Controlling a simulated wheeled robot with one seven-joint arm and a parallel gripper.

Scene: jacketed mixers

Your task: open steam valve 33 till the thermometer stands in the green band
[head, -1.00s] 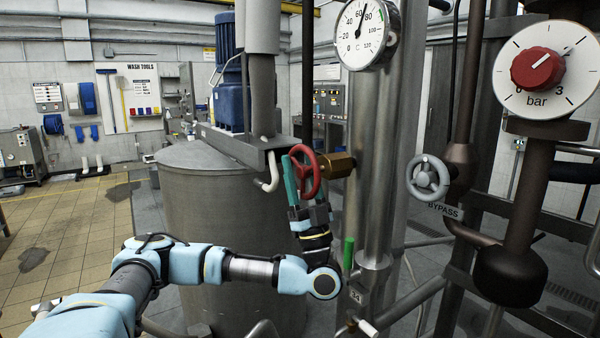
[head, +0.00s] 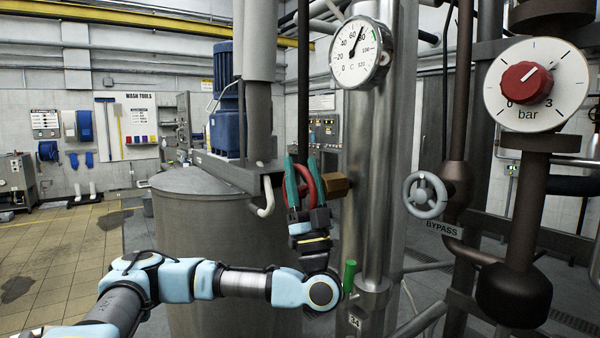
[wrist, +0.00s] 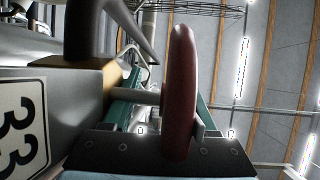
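The red handwheel (head: 309,188) sits on a brass valve body (head: 335,186) on the steel pipe. A plate reading 33 (wrist: 20,125) shows beside it in the wrist view. My gripper (head: 303,172) reaches up from below with its teal fingers on either side of the wheel's rim. In the wrist view the red rim (wrist: 181,90) stands between the fingers, with a gap on the left finger's side, so the gripper looks open around it. The round thermometer (head: 358,54) is above; its needle points up and slightly right, short of the green band (head: 374,34).
A grey bypass handwheel (head: 427,194) and a bar gauge with a red centre (head: 526,83) stand to the right. A green lever (head: 349,275) is below the valve, by a 34 tag (head: 355,321). A large steel vessel (head: 205,240) stands behind my arm.

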